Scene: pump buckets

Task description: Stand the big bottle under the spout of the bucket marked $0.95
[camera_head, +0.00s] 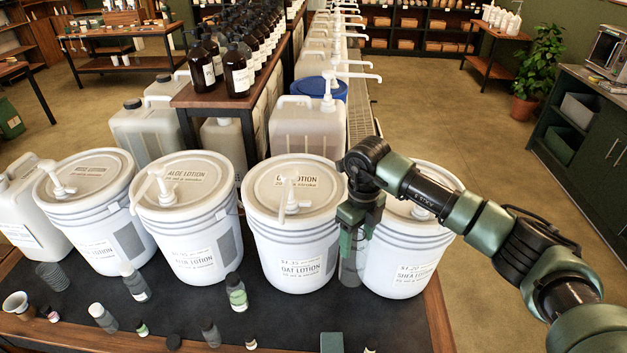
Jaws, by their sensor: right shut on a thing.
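My right gripper (355,226) points down between the oat lotion bucket (293,225) and the shea lotion bucket (408,245). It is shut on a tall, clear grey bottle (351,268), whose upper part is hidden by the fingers. The bottle looks upright. Further left stand the aloe lotion bucket (190,222) and another white bucket (97,215). Each bucket has a white pump on its lid. The oat tag reads $1.35 and the shea tag $1.20; the tags on the two left buckets are too small to read surely. My left gripper is not in view.
Small bottles, including a green-labelled one (236,292) and a grey one (134,283), stand on the dark mat (285,308) before the buckets. A cup (17,304) is at the left edge. Jugs and dark pump bottles stand behind. The mat's right front is mostly clear.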

